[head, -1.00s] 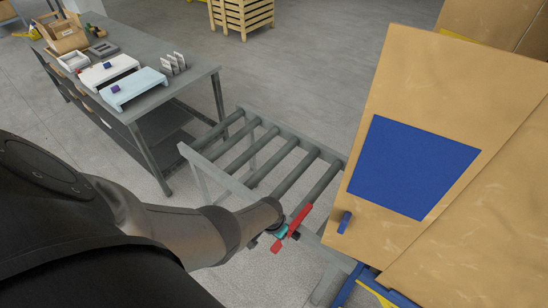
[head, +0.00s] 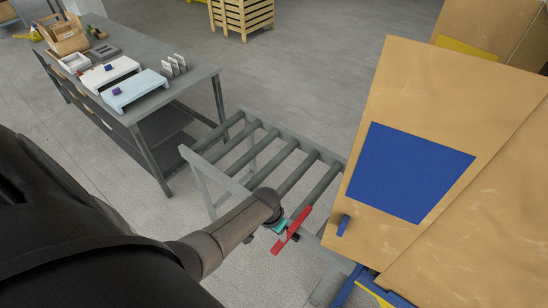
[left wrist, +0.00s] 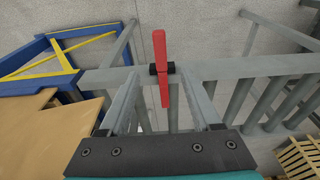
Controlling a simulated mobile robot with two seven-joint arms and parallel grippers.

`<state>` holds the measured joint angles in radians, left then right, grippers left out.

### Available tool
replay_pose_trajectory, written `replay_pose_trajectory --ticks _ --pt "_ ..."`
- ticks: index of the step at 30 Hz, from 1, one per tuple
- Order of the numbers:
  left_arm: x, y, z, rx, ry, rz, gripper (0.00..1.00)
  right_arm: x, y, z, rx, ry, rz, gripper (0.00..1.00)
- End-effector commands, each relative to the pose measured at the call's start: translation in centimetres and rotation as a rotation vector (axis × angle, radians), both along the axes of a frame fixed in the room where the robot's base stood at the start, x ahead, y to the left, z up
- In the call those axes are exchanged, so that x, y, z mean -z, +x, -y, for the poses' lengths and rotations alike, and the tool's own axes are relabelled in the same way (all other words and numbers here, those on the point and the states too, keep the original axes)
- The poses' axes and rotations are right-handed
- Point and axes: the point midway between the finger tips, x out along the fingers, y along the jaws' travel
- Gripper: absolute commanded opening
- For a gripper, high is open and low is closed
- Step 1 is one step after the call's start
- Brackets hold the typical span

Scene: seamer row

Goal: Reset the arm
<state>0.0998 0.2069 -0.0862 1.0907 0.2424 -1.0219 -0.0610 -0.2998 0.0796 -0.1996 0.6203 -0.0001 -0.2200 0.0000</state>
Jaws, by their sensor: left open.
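A red lever arm (head: 297,226) sits at the near side rail of the roller conveyor (head: 243,190). In the left wrist view the red lever (left wrist: 160,50) stands nearly upright across the grey rail, on a black hub (left wrist: 153,69). My left gripper (head: 284,229) comes in from the left, close to the lever. In the left wrist view its two grey fingers (left wrist: 160,95) are apart with nothing held. The lever shows between and beyond them; I cannot tell whether they touch it. My right gripper is not in view.
A large cardboard-coloured panel with a blue patch (head: 411,172) stands just right of the conveyor. A blue and yellow frame (left wrist: 65,50) is beside it. A grey bench (head: 140,60) with trays stands at back left. Floor behind the conveyor is clear.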

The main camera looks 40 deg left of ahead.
Motion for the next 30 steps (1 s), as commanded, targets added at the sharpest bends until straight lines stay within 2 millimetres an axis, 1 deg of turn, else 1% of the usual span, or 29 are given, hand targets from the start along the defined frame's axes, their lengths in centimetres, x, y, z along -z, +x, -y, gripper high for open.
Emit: replay_pose_trajectory --ticks 6,23,26,29,30 --pt "-0.8 -0.2 -0.1 0.0 0.001 0.0 0.65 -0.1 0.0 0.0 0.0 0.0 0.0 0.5" --pt "-0.8 -0.2 0.0 0.0 0.001 0.0 0.65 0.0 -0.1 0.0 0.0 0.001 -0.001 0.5" --pt "0.0 -0.6 0.0 0.001 0.002 -0.004 0.65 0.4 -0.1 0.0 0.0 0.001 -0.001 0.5" --pt "2.8 -1.8 0.2 0.003 0.008 -0.011 0.65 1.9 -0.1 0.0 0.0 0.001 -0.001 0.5" --pt "4.4 -2.6 0.3 0.004 0.012 -0.016 0.65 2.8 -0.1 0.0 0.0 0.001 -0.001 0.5"
